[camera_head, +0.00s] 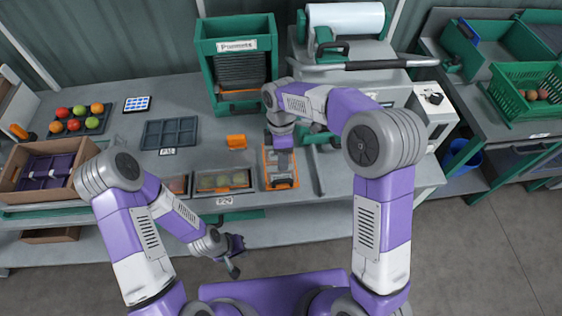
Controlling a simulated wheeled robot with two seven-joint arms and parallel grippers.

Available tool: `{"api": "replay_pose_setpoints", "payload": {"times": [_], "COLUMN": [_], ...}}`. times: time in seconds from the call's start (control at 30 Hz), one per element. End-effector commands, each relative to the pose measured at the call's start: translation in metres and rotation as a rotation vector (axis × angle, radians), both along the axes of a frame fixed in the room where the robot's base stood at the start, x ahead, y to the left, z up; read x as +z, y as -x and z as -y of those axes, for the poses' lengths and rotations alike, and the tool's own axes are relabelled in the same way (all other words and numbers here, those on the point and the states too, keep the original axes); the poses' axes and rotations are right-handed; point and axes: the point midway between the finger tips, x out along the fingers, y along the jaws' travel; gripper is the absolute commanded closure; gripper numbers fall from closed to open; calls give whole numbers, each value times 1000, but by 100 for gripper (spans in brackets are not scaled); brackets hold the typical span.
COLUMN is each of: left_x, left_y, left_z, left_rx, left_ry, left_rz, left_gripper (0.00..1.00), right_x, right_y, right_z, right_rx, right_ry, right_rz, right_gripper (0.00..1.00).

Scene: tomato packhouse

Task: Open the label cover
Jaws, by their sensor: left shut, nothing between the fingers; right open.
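I cannot tell for certain which part is the label cover. A white box-shaped unit (432,112) stands at the right end of the bench, with a small dark item on its top. Left of it is a large grey machine with a white film roll (345,20) and a long dark handle (375,65). My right gripper (283,160) is open, pointing down over an orange-framed tray (268,180) at the bench's front. Whether it touches the tray is hidden. My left gripper (234,262) is shut and empty, low in front of the bench.
A green dispenser (238,48) stands at the back. A dark divided tray (170,133), a tray of tomatoes (80,120) and a cardboard box (32,172) are on the left. A green crate (530,92) is at right.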

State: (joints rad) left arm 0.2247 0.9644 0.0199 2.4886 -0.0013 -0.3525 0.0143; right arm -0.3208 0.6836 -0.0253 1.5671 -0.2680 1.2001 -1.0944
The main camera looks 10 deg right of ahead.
Motion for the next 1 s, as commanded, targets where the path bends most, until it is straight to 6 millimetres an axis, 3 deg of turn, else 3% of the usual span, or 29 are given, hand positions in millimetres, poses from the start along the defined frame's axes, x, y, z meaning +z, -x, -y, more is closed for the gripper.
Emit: {"api": "replay_pose_setpoints", "payload": {"times": [0.5, 0.87, 1.0], "left_x": [-14, -14, -14], "left_y": [1, 1, 1], "left_z": [0, 0, 0], "left_rx": [-1, -1, -1], "left_ry": [0, 0, 1], "left_rz": [-2, -2, -3], "left_gripper": [100, 100, 100], "right_x": [-65, -70, -70], "right_y": [15, 16, 16], "right_z": [0, 0, 0], "right_rx": [8, 6, 6], "right_ry": [2, 2, 2], "right_rz": [-4, -2, -2], "right_gripper": [60, 60, 81]}}
